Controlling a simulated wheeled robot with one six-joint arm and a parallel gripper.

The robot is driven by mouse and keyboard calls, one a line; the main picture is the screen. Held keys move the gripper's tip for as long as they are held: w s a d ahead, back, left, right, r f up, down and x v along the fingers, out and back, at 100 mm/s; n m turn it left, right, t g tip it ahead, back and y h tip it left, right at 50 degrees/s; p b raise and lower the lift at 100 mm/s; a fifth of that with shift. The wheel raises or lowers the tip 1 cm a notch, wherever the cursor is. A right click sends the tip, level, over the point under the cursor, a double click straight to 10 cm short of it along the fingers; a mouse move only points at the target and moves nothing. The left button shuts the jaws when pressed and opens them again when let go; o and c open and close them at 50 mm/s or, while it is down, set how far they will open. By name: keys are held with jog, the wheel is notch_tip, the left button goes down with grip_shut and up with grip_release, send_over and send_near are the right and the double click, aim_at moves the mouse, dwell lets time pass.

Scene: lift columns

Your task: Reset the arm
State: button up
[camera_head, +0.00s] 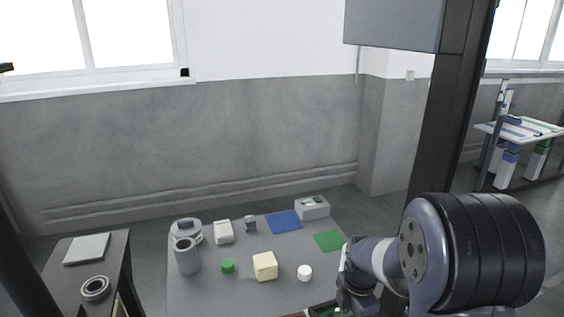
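My arm shows at the lower right of the head view, with a large dark joint and a grey-blue link. My gripper end (356,291) points down at the right front edge of the grey table (220,290). The fingers are mostly hidden or cut off by the bottom of the picture, so I cannot tell whether they are open or hold anything. A dark tray (322,311) with green items in it lies just left of the gripper end, partly cut off.
On the table stand a grey cup (186,256), a green cylinder (228,266), a cream block (265,266), a white cylinder (304,272), a blue mat (283,222), a green mat (329,241) and a white box (312,208). A dark cabinet (117,262) stands left.

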notch_tip(320, 180, down, 2)
jog(key=shift+b, duration=0.35)
jog(key=shift+r+p, duration=0.35)
jog(key=shift+r, duration=1.65)
jog(key=shift+f, duration=0.1)
